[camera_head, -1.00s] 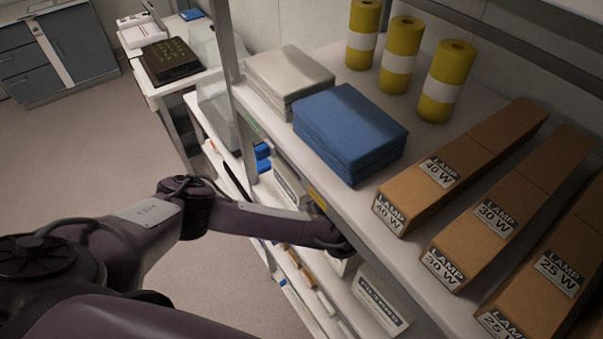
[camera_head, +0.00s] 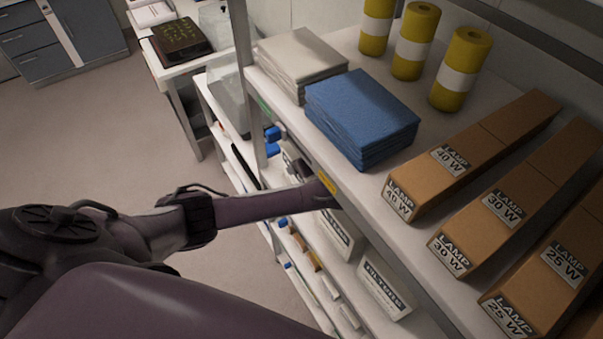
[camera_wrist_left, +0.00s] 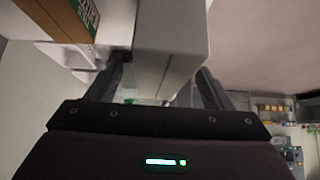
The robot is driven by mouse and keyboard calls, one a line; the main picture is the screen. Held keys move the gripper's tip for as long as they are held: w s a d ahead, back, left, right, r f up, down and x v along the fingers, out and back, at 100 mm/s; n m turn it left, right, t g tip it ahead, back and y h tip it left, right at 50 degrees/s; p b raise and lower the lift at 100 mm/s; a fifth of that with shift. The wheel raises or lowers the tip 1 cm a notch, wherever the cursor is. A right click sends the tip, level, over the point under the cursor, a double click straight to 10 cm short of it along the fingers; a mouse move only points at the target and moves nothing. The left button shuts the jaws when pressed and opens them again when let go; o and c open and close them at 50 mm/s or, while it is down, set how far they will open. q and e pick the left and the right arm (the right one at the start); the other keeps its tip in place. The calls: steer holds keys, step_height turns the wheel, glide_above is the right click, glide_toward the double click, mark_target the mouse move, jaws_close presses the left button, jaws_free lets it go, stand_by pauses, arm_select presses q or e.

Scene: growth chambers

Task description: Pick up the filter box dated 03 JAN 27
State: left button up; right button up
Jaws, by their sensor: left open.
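White boxes labelled FILTERS stand on the shelf below the top one in the head view: one at the front (camera_head: 385,290) and another (camera_head: 338,235) farther left. No date is readable on them. My left arm reaches under the top shelf's edge, which largely hides the gripper in the head view. In the left wrist view my left gripper (camera_wrist_left: 166,88) is open, with its fingers on either side of a pale box (camera_wrist_left: 172,45). I cannot tell whether they touch it. The label and date of this box do not show. My right gripper is not in view.
The top shelf (camera_head: 360,190) holds a blue stack (camera_head: 360,115), a pale stack (camera_head: 300,62), yellow rolls (camera_head: 415,40) and long lamp boxes (camera_head: 470,155). Its front edge and upright post (camera_head: 243,70) are close to my arm. Floor at left (camera_head: 80,130) is clear.

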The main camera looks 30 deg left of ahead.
arm_select(q)
steer(key=shift+w+a+f, duration=0.45)
steer(key=shift+a+f, duration=0.15)
steer(key=shift+a, duration=0.15)
steer(key=shift+w+a+f, duration=0.4)
steer(key=shift+a+f, duration=0.2)
steer(key=shift+a, duration=0.15)
steer(key=c, duration=1.5)
steer(key=shift+c, duration=0.2)
